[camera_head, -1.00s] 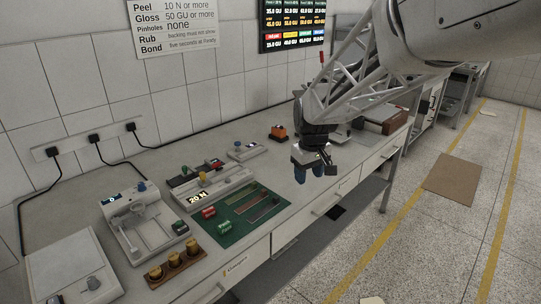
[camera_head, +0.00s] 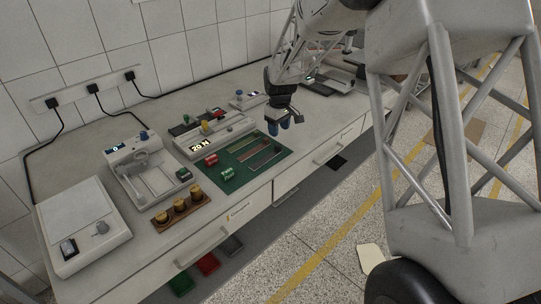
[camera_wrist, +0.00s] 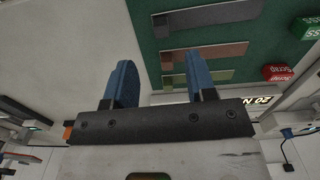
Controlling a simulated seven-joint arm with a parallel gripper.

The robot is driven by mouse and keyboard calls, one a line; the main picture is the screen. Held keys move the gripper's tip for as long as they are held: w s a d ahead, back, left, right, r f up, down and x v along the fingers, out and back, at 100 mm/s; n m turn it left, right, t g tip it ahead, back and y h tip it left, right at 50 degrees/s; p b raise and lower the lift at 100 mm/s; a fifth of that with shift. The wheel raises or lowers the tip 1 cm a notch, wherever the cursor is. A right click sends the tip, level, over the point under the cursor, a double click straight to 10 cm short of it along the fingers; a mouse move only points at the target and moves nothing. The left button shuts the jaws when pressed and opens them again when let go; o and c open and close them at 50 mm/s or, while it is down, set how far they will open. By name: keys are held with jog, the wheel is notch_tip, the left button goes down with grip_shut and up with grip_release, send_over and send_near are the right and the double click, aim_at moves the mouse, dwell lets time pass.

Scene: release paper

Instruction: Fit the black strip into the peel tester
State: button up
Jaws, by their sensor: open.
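The black strip (camera_wrist: 212,16) lies on the green mat (camera_head: 238,183), at the mat's front edge; it also shows in the head view (camera_head: 266,160). A reddish strip (camera_wrist: 208,54) and a green strip (camera_wrist: 205,77) lie alongside it. My gripper (camera_head: 281,125) is open and empty, above the bench near the mat's far right end. The device with the 20 N display (camera_head: 216,138), seemingly the peel tester, stands behind the mat.
The bench right of the mat is mostly clear.

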aim_at(278, 146)
jog(key=shift+f, duration=0.1)
jog(key=shift+f, duration=1.2)
jog(key=shift+f, duration=0.1)
jog(key=shift+a+f, duration=0.1)
jog(key=shift+f, duration=2.4)
grip_shut()
